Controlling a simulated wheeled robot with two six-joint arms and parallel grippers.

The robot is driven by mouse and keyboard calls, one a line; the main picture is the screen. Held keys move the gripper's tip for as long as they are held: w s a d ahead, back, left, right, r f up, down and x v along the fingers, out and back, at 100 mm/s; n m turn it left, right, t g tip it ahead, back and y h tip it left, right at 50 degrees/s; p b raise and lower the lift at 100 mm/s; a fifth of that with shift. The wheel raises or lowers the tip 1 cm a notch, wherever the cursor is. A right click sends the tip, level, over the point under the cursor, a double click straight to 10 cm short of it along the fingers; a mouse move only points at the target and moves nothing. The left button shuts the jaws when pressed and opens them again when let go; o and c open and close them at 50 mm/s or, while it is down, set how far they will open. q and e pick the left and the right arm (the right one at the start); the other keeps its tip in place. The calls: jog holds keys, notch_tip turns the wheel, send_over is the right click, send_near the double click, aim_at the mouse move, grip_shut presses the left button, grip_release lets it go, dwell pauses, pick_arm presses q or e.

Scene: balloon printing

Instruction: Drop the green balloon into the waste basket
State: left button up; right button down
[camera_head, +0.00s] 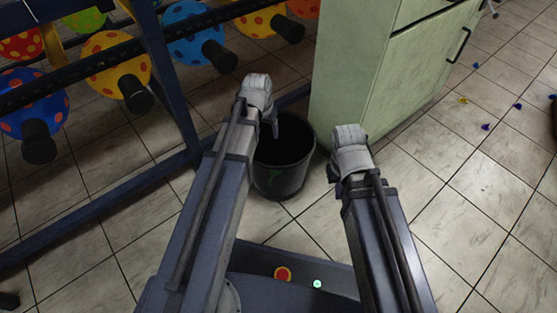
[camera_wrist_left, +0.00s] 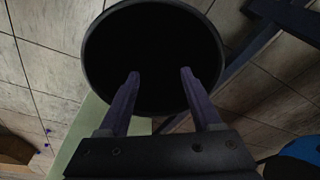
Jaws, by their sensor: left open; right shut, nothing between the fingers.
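I see no green balloon in either view; the inside of the basket is too dark to make out. My right gripper (camera_head: 334,172) is shut and empty, to the right of the basket, mostly hidden by its own wrist.
A pale green cabinet (camera_head: 345,75) stands right behind the basket. A dark metal rack (camera_head: 175,110) with several colourful spotted balls (camera_head: 118,62) on black holders stands at the left. Small coloured scraps (camera_head: 486,127) lie on the floor at the right. The floor at the lower right is clear.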

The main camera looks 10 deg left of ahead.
pick_arm(q)
notch_tip(320, 180, up, 7)
jog(key=s+p, duration=0.1)
jog(key=p, duration=0.5)
jog(key=shift+s, duration=0.2)
jog(key=shift+f, duration=0.15)
jog(key=s+d+r+m+g+y+p, duration=0.1)
jog(key=s+d+r+m+p, duration=0.15)
jog(key=s+d, duration=0.5)
jog(key=s+d+r+m+g+y+p, duration=0.1)
jog(key=s+d+r+p, duration=0.15)
jog(key=s+d, duration=0.55)
notch_tip(320, 180, up, 37)
jog(key=a+p, duration=0.1)
jog(key=p, duration=3.6)
jog(key=shift+a+n+h+p, duration=0.25)
jog(key=shift+n+h+p, duration=0.05)
jog(key=shift+n, duration=0.05)
